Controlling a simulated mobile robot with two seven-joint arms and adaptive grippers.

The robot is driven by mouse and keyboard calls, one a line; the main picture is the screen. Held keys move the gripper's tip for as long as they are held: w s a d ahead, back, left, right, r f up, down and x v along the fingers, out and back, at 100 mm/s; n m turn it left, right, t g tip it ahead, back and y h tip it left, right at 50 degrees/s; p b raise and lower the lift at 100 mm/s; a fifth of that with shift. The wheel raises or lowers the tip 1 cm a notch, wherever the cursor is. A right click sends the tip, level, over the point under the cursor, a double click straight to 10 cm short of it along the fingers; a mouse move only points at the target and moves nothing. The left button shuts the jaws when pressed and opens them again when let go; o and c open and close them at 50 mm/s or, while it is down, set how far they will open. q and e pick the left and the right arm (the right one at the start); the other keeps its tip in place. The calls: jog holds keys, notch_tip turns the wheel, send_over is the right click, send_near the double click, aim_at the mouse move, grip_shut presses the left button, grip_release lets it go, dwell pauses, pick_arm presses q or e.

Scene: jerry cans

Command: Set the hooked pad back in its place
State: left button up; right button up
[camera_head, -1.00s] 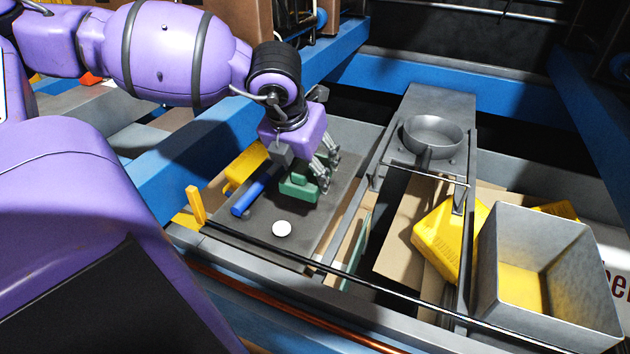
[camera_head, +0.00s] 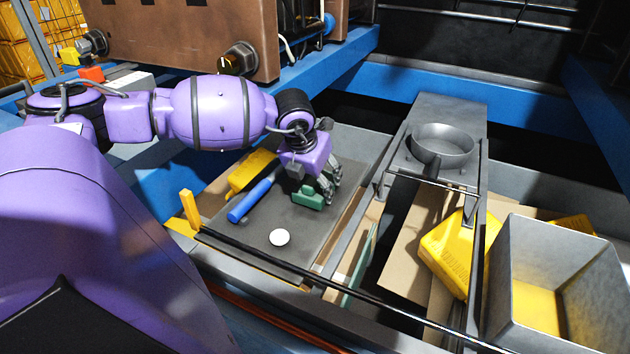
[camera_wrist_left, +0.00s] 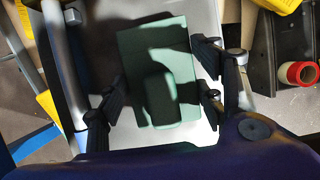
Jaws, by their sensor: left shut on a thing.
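A green pad with a raised block on top (camera_head: 308,197) is at the dark mat (camera_head: 262,247) in the head view. I take it for the hooked pad; I cannot make out a hook. My left gripper (camera_head: 327,192) points down and is shut on the green pad. In the left wrist view the pad (camera_wrist_left: 178,45) lies between the finger pairs of the gripper (camera_wrist_left: 160,98), its raised block in the middle. Whether the pad rests on the mat or is just above it, I cannot tell. My right gripper is not in view.
To the right are a rack with a grey pan (camera_head: 442,146), a yellow jerry can (camera_head: 450,250) and a grey open bin (camera_head: 500,275). The mat's front is mostly clear.

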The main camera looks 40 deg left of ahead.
pick_arm(q)
jog(key=shift+f, duration=0.3)
jog(key=o, duration=1.1)
jog(key=v, duration=0.7)
jog(key=shift+w+a+r, duration=0.1)
jog(key=shift+r, duration=0.4)
